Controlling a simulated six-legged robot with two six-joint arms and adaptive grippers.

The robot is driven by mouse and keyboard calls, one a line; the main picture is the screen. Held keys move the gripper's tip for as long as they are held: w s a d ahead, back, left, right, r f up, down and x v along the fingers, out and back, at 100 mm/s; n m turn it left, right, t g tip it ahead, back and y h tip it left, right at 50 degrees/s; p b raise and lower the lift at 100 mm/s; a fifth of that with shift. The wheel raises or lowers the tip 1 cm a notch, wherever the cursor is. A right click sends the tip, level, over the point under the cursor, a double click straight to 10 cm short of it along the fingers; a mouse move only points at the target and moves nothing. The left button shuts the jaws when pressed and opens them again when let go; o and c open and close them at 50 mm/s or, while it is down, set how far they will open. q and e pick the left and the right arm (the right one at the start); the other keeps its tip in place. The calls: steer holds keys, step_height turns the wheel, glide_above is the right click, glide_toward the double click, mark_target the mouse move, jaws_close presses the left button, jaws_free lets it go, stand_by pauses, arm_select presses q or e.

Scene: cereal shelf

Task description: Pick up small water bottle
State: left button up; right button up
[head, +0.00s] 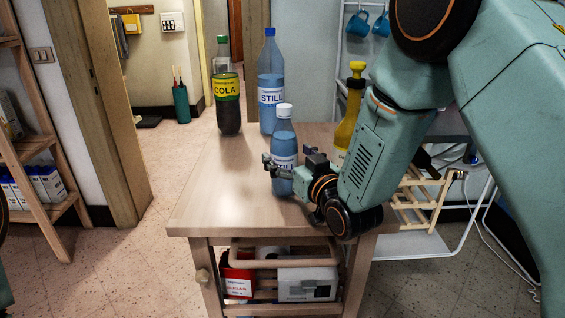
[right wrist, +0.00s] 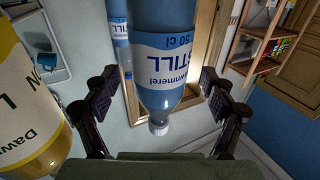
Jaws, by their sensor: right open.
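The small water bottle (head: 284,136) is upright on the wooden table, blue with a white cap and a STILL label. In the right wrist view the bottle (right wrist: 166,70) appears cap-down, with a 50 cl label. My right gripper (head: 290,165) is at the bottle in the head view, one finger on its left and the other on its right. In the right wrist view my right gripper (right wrist: 158,112) is open, with visible gaps between the bottle and both fingers. The bottle's lower part is partly hidden by the gripper. My left gripper is not in view.
A yellow bottle (head: 348,112) stands right, partly behind my arm. The table (head: 215,190) is clear at front left. Boxes sit on its lower shelf.

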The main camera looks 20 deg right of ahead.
steer(key=shift+w+a, duration=0.2)
steer(key=shift+w, duration=0.75)
steer(key=shift+w+d, duration=0.15)
steer(key=shift+w, duration=0.15)
steer(key=shift+c, duration=0.2)
steer(key=shift+a, duration=0.2)
steer(key=c, duration=0.3)
steer(key=shift+d, duration=0.15)
steer(key=c, duration=0.4)
steer(key=shift+r, duration=0.1)
steer(key=c, duration=1)
